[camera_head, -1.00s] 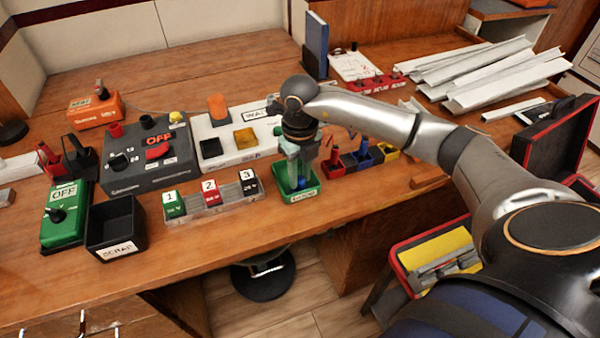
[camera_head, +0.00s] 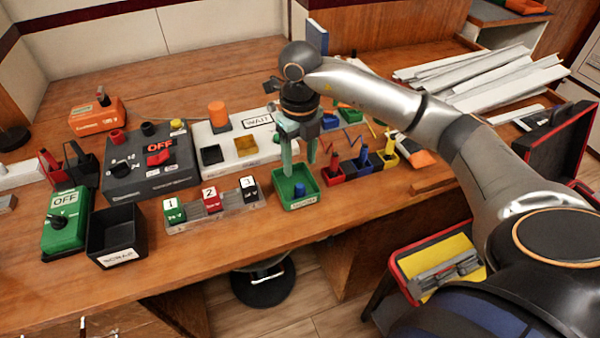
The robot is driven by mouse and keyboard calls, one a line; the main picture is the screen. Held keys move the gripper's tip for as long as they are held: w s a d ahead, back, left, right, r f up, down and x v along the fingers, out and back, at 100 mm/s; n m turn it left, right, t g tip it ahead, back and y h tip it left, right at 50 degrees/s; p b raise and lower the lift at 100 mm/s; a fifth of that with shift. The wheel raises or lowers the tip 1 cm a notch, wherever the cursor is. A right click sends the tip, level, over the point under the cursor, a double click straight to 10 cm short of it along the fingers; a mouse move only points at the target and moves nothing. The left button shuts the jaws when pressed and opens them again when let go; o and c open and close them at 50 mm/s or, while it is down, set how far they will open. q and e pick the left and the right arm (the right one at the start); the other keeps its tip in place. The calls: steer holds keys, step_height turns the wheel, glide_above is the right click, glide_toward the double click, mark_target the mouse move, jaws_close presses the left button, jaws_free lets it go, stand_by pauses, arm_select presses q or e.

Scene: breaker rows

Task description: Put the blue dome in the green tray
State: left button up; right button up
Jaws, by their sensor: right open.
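The blue dome (camera_head: 299,190) lies inside the green tray (camera_head: 309,202), toward its right side. The tray stands near the front edge of the table and carries a small label on its front. My right gripper (camera_head: 299,170) points down above the tray, with its two pale green fingers apart and nothing between them. The fingertips are at about the tray's back part, and the dome is clear of them. My left gripper is not in the picture.
A numbered breaker row (camera_head: 213,208) stands left of the tray. Red, blue and yellow bins (camera_head: 363,166) stand to its right. A black scrap bin (camera_head: 113,229), a green OFF box (camera_head: 65,219) and a grey OFF panel (camera_head: 150,181) are farther left.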

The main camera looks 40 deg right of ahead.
step_height(320, 180, up, 5)
steer(key=shift+f, duration=0.1)
stand_by(0.7)
